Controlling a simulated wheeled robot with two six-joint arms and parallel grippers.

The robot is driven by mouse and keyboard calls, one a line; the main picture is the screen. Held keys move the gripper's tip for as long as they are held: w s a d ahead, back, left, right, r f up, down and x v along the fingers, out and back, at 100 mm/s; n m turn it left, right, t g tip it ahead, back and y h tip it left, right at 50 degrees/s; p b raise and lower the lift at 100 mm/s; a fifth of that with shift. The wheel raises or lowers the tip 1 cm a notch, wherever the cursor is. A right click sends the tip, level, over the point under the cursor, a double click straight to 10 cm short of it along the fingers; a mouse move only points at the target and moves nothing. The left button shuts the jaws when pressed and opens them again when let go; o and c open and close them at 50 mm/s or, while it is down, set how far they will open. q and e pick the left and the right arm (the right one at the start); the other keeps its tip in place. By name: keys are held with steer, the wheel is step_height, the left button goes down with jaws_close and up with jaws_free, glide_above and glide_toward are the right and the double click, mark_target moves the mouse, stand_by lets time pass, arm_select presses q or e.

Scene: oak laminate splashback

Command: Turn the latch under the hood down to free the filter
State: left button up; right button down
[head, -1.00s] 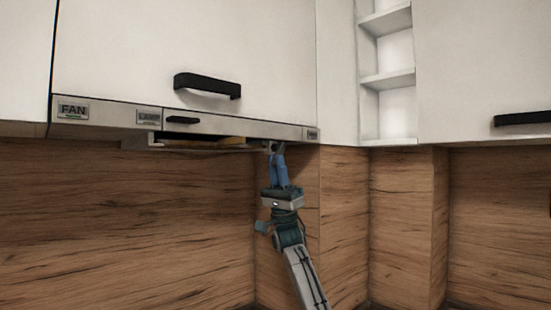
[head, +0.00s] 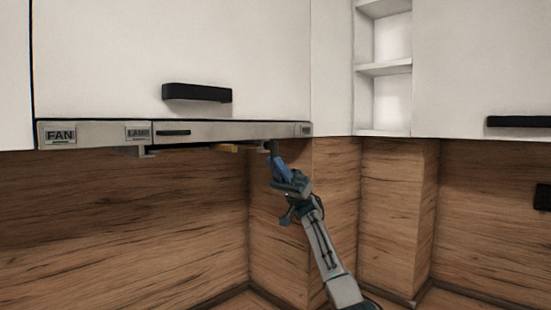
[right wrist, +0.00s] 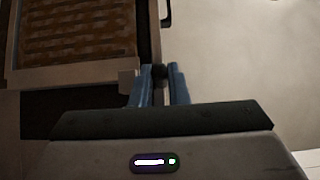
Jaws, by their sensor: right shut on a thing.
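The hood (head: 225,131) is a slim grey strip under a white cabinet, with its underside mostly hidden in the head view. My right gripper (head: 273,154) reaches up under the hood's right end. In the right wrist view its blue fingers (right wrist: 162,76) are shut on a small dark piece, which looks like the latch (right wrist: 158,86). The latch's exact angle is hard to tell. The filter (right wrist: 78,32), a brown mesh in a pale frame, lies left of the fingers. My left gripper is not in view.
FAN (head: 60,135) and LAMP (head: 138,133) labels mark the hood front. A black handle (head: 197,92) is on the cabinet above. The wood splashback (head: 120,215) is behind, with open room below the hood. Open shelves (head: 384,70) stand at the right.

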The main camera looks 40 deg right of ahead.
steer(key=shift+d, duration=0.1)
stand_by(0.4)
steer(key=c, duration=1.7)
jaws_free()
